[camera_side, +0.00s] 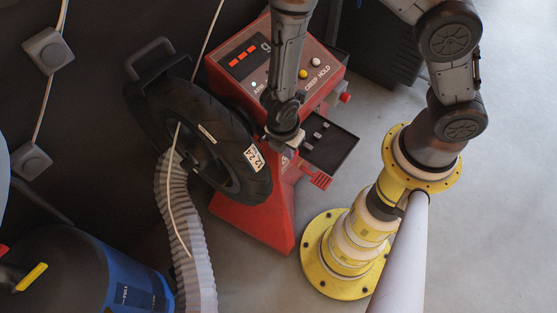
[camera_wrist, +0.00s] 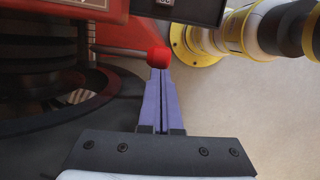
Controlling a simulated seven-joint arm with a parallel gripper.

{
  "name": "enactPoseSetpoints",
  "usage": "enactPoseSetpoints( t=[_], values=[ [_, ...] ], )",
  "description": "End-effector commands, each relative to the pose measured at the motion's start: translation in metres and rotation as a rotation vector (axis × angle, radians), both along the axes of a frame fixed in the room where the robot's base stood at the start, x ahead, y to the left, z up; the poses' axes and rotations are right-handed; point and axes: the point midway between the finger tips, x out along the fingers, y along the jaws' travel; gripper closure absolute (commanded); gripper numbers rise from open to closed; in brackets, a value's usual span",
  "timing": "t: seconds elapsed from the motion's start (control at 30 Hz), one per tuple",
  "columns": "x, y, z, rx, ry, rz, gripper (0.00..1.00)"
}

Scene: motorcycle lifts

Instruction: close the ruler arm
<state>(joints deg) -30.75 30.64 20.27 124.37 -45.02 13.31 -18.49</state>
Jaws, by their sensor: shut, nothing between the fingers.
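The red wheel balancer (camera_side: 262,200) stands at the centre of the side view, with a black tyre (camera_side: 215,145) mounted at its left. My gripper (camera_side: 287,151) points down in front of the machine, between the tyre and a dark tray. In the wrist view my gripper's purple fingers (camera_wrist: 160,80) are together with nothing between them. A round red knob (camera_wrist: 159,57) shows right at or just beyond the fingertips; I cannot tell if they touch.
The dark tray (camera_side: 343,153) juts from the machine's right side, above a red slotted tab (camera_side: 319,179). A ribbed grey hose (camera_side: 183,230) hangs at left, near a blue machine (camera_side: 90,265). Grey floor (camera_side: 505,200) is open at right.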

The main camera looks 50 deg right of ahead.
Motion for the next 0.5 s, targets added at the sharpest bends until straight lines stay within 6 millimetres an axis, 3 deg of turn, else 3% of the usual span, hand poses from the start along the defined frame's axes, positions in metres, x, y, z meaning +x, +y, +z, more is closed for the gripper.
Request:
enactPoseSetpoints(
  t=[0.2,0.5],
  values=[
    [-0.001,-0.024,0.000,0.000,0.002,-0.001,1.00],
    [-0.002,-0.027,-0.001,-0.006,0.004,-0.002,1.00]
  ],
)
